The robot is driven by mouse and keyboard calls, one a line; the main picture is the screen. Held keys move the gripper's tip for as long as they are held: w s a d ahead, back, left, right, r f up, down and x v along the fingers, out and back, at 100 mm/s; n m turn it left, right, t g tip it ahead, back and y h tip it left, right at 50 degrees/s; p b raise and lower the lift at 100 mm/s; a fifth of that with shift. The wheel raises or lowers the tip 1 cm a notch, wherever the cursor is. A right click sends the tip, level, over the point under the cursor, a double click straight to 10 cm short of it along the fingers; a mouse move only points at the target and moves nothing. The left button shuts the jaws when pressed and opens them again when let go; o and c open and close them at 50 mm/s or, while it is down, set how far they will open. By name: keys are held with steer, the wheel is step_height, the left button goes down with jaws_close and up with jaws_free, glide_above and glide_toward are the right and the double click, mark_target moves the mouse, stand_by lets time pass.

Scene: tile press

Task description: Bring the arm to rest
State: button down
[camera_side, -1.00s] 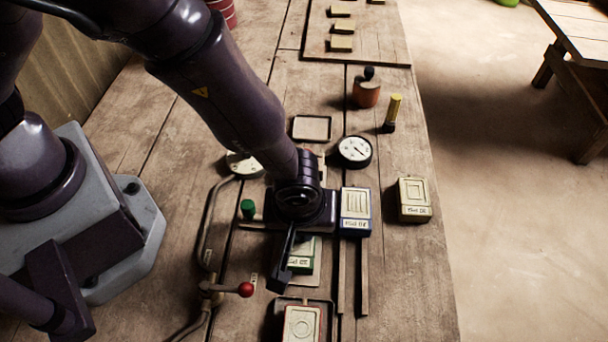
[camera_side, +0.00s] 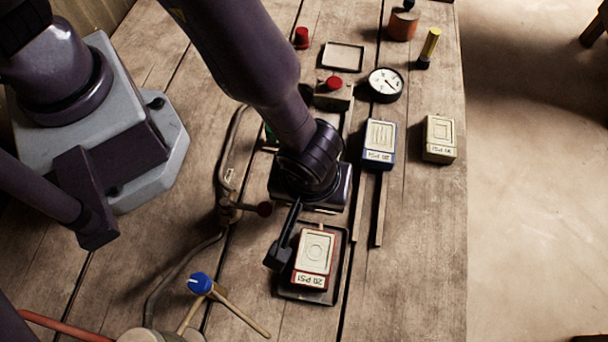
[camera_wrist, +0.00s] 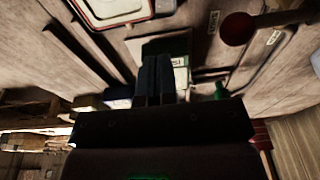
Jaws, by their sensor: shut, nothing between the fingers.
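My gripper (camera_side: 276,258) is shut and empty. In the side view its dark fingers angle down to the left, beside the red-edged "20 PSI" block (camera_side: 314,258) in its dark tray (camera_side: 342,262); I cannot tell whether they touch the tray. My forearm slopes down from the top. In the wrist view the closed fingers (camera_wrist: 155,78) point up the picture with nothing between them. The red-edged block (camera_wrist: 112,8) shows at that view's top edge. A green block (camera_wrist: 181,76) lies partly hidden behind the fingers; my wrist hides it in the side view.
A blue block (camera_side: 380,145) sits by two rails (camera_side: 381,208), with an olive block (camera_side: 439,138) to its right. A dial gauge (camera_side: 385,84) and a red-knobbed box (camera_side: 333,92) stand behind. A blue-handled valve (camera_side: 200,284) is at front left.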

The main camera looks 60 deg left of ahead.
mark_target(305, 232)
steer(key=s+d, duration=0.3)
steer(key=shift+s+d, duration=0.2)
steer(key=shift+d+r, duration=0.15)
steer(key=w+a+r+m, duration=0.1)
steer(key=w+a+r, duration=0.25)
steer(key=r, duration=0.25)
steer(key=w+a+r+m+t+h, duration=0.1)
steer(key=w+a+r, duration=0.2)
steer(key=a+r, duration=0.25)
steer(key=w+a+r+m, duration=0.1)
steer(key=w+a+r, duration=0.25)
steer(key=r, duration=0.35)
steer(key=s+a+r+m+t, duration=0.1)
steer(key=s+a+r+m, duration=0.2)
steer(key=a+r, duration=0.3)
steer(key=s+a+r+m+t, duration=0.2)
steer(key=s+a+r, duration=0.3)
steer(key=a, duration=0.7)
steer(key=shift+s+a+r+m, duration=0.4)
steer(key=shift+r+m, duration=0.1)
steer(key=shift+r, duration=0.1)
